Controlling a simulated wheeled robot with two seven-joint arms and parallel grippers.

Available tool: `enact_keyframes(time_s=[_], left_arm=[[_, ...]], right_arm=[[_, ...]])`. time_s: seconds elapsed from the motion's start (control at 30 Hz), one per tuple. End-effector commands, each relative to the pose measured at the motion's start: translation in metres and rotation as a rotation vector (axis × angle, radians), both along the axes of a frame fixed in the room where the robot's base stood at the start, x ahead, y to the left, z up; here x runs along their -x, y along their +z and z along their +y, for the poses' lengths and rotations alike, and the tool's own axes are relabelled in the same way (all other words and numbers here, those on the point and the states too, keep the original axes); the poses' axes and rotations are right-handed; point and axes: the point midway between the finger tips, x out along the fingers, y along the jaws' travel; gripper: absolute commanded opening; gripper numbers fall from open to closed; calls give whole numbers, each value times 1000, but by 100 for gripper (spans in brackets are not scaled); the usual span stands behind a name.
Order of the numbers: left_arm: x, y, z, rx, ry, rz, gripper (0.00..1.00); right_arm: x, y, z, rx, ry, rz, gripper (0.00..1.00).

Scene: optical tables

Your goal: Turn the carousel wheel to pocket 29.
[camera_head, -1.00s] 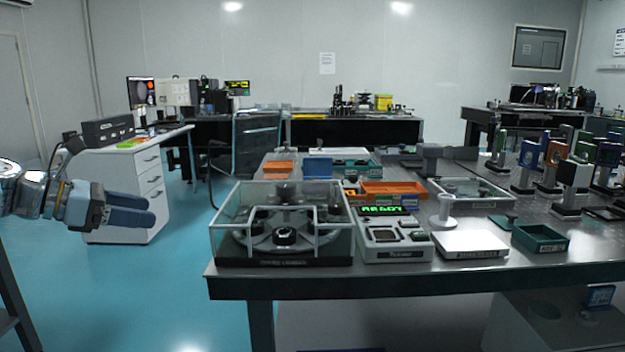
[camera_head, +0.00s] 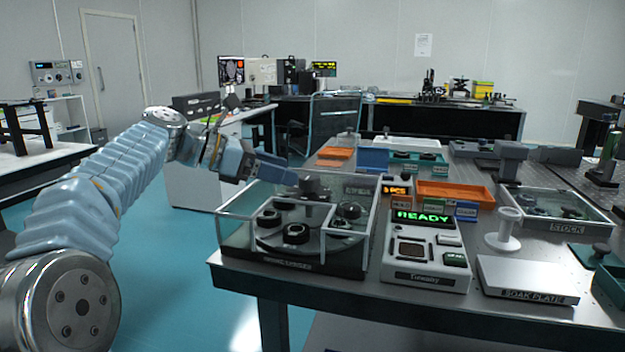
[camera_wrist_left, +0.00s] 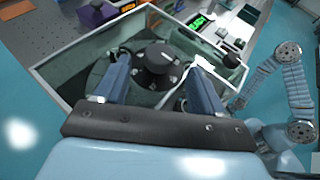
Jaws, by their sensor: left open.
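The carousel (camera_head: 340,243) is a glass-walled case at the table's front left corner, with a round wheel holding several black pieces in pockets. A dark knob (camera_head: 312,186) rises at the wheel's centre. In the left wrist view the knob (camera_wrist_left: 157,66) lies between and beyond the two fingers. Contact cannot be told. Pocket numbers are not readable. My right gripper is not in view.
A grey device (camera_head: 425,250) with a green READY display stands right of the case. A soak plate (camera_head: 527,279), a white spool-shaped stand (camera_head: 503,230) and an orange tray (camera_head: 455,192) are farther right and behind. A blue bin (camera_head: 373,159) stands behind the case.

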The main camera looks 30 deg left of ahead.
Motion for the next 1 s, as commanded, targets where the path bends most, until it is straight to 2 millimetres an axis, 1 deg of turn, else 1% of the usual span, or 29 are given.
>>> enact_keyframes(time_s=[0.1,0.2,0.3,0.47,0.7,0.73,0.77,1.0], left_arm=[[-18,-10,-17,3,-4,3,69],[-30,-17,-29,3,-3,2,69],[-39,-22,-36,2,-1,2,69],[-46,-26,-42,1,-1,1,69],[-46,-26,-43,0,1,0,69],[-46,-26,-43,0,1,0,68],[-46,-26,-43,0,1,0,63],[-46,-26,-43,0,1,0,26]], right_arm=[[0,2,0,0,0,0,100],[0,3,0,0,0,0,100],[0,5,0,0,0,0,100],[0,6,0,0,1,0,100],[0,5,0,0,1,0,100],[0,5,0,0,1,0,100],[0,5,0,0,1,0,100],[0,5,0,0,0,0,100]])
